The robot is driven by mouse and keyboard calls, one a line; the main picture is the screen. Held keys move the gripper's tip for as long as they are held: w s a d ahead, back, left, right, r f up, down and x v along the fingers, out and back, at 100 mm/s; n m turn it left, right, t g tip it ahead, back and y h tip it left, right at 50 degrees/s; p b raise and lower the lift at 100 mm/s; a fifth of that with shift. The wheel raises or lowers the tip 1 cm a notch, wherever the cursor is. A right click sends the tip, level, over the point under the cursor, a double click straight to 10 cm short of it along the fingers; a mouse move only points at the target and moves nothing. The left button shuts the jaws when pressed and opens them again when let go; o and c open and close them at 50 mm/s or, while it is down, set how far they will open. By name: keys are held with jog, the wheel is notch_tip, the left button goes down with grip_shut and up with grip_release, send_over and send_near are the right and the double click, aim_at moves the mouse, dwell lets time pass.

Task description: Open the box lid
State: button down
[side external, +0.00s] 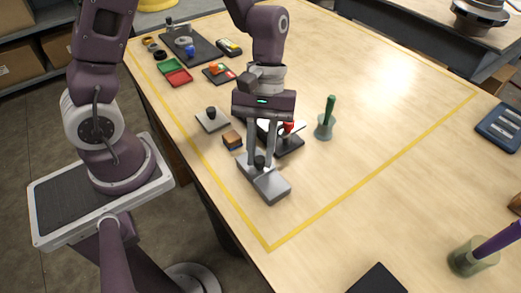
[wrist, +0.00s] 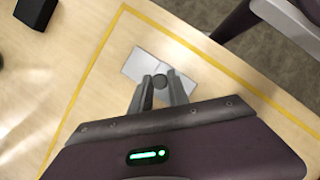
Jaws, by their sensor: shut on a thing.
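A small light grey metal box (side external: 272,189) sits near the table's front corner, inside the yellow line. It also shows in the wrist view (wrist: 143,62), with a seam between two flat grey parts. A round dark knob (side external: 259,162) stands over it and shows from above in the wrist view (wrist: 160,81). My gripper (side external: 261,164) points down over the box, its two fingers shut on the knob from both sides. The fingers hide part of the box, and I cannot tell whether the lid is raised.
Close behind are a grey plate with a dark knob (side external: 212,121), a small wood-and-dark block (side external: 232,140), a dark tray with a red piece (side external: 284,144) and a cup with a green handle (side external: 326,124). The table to the right is largely clear.

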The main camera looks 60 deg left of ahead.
jog(key=d, duration=0.6)
jog(key=c, duration=1.3)
grip_release()
jog(key=shift+d, duration=0.1)
jog(key=shift+o, duration=0.2)
jog(key=v, duration=0.7)
